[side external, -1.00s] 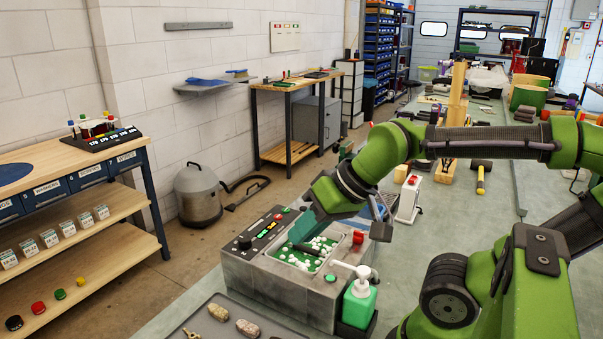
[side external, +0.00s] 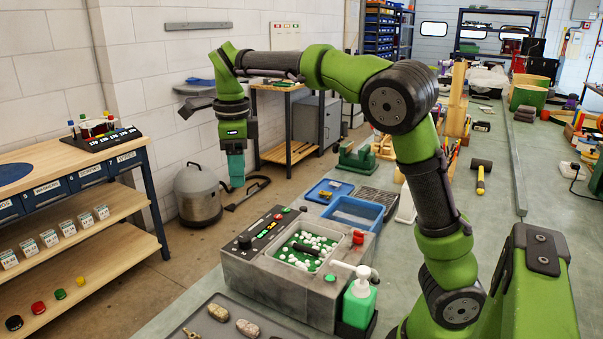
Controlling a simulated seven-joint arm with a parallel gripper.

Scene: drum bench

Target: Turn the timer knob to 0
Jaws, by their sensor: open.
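A black knob (side external: 244,242), which looks like the timer knob, stands at the near left end of the dark control panel (side external: 266,228) on the grey drum machine (side external: 255,278). Its pointer and scale are too small to read. My gripper (side external: 236,184) points down, with teal fingers, above and behind the knob in the picture. It is open, holds nothing and is apart from the panel.
The machine's open basin (side external: 304,262) holds white pieces on green, with a dark bar across it. A green pump bottle (side external: 358,300) stands at its front right corner. Behind are a blue bin (side external: 354,213) and a blue tray (side external: 329,191). A grey tray (side external: 236,322) with stones lies in front.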

